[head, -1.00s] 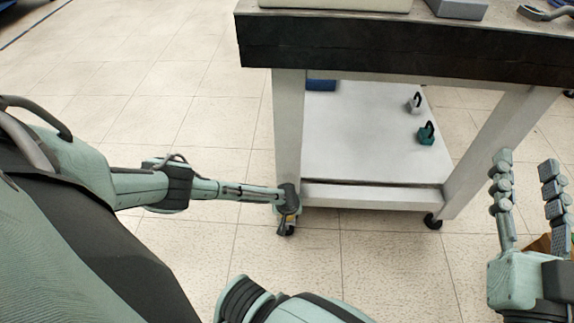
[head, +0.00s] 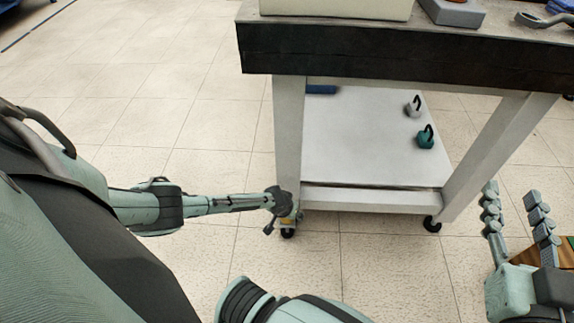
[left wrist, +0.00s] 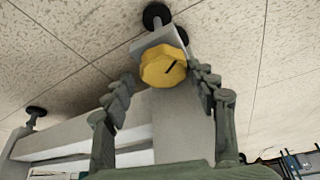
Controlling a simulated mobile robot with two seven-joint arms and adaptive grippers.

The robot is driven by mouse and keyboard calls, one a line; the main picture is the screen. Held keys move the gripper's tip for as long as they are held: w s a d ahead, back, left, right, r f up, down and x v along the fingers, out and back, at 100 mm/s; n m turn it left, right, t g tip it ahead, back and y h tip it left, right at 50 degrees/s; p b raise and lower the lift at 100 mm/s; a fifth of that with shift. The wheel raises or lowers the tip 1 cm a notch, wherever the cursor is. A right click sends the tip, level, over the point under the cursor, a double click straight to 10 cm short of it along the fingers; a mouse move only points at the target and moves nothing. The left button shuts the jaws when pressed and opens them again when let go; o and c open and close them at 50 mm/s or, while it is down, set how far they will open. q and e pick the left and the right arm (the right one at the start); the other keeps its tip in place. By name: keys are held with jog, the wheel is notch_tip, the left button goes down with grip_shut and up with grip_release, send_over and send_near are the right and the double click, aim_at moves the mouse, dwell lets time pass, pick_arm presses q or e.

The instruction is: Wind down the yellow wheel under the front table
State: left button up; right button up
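The front table has a dark edge (head: 400,55), white legs and a lower white shelf (head: 345,150). The yellow wheel (left wrist: 163,68) sits on a grey bracket by a black caster at the foot of the table's left leg. In the head view only a small yellow patch (head: 287,221) of it shows beside my left gripper. My left gripper (head: 276,212) is open; in the left wrist view its fingers (left wrist: 160,76) stand apart, one to each side of the wheel. I cannot tell whether they touch it. My right gripper (head: 512,195) is open and empty at the right.
A teal kettlebell (head: 426,138) and a grey kettlebell (head: 413,106) stand on the lower shelf. A pale box (head: 335,8) and a grey block (head: 452,12) are on the tabletop. A brown wooden thing (head: 530,250) shows beside my right gripper. The tiled floor at left is clear.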

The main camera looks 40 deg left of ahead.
pick_arm(q)
jog(key=shift+o, duration=0.6)
jog(key=shift+s+a, duration=0.1)
jog(key=shift+a, duration=0.05)
jog(key=shift+s+r, duration=0.2)
jog(key=shift+r, duration=0.1)
jog(key=v, duration=1.1)
jog(key=shift+r, duration=0.2)
